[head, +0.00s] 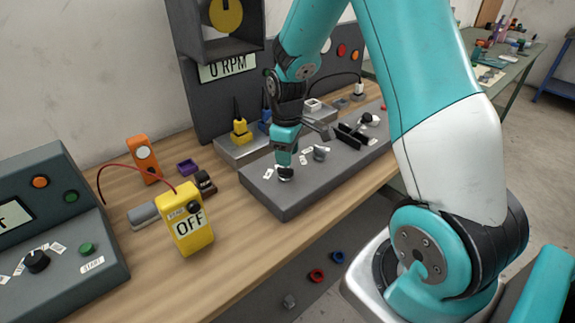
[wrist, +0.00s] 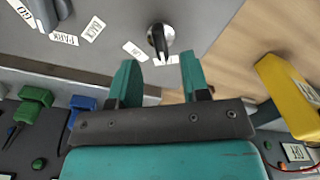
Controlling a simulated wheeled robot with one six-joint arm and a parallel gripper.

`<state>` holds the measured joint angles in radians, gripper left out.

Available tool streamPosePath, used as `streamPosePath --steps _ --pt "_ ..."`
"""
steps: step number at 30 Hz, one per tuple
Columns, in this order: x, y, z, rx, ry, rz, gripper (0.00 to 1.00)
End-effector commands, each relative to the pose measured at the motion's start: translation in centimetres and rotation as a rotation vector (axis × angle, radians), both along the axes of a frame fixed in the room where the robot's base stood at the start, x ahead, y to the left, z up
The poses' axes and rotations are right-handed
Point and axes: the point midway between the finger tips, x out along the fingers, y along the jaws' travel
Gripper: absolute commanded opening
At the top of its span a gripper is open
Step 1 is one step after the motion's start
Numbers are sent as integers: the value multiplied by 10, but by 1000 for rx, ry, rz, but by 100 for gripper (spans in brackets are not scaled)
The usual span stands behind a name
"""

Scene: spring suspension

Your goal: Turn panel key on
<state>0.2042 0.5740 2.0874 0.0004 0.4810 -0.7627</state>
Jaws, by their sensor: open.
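A dark key-like knob on a round silver base (wrist: 160,40) sits on the grey panel (head: 292,196). It also shows at the panel's near left end in the head view (head: 285,174), right under my gripper. My gripper (wrist: 160,60) is open, and its two teal fingers point at the knob from either side, with the knob just beyond the fingertips. Nothing is held. In the head view, my gripper (head: 284,158) points down and partly hides the knob's top. Small white labels lie beside the knob; their text is hard to read.
A second knob (head: 320,153) and black levers (head: 352,134) stand farther along the panel. A yellow box marked OFF (head: 190,220) stands on the wooden bench to the left, with an orange meter (head: 145,158) behind it. A dark frame with a 0 RPM sign (head: 228,68) rises behind.

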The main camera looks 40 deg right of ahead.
Motion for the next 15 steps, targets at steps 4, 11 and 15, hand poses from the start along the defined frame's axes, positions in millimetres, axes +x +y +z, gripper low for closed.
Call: streamPosePath --steps 4,11,15 --pt "-1 0 -27 1 4 0 43" --pt "0 0 -47 0 0 -1 43" --pt "0 0 -50 0 -1 -1 43"
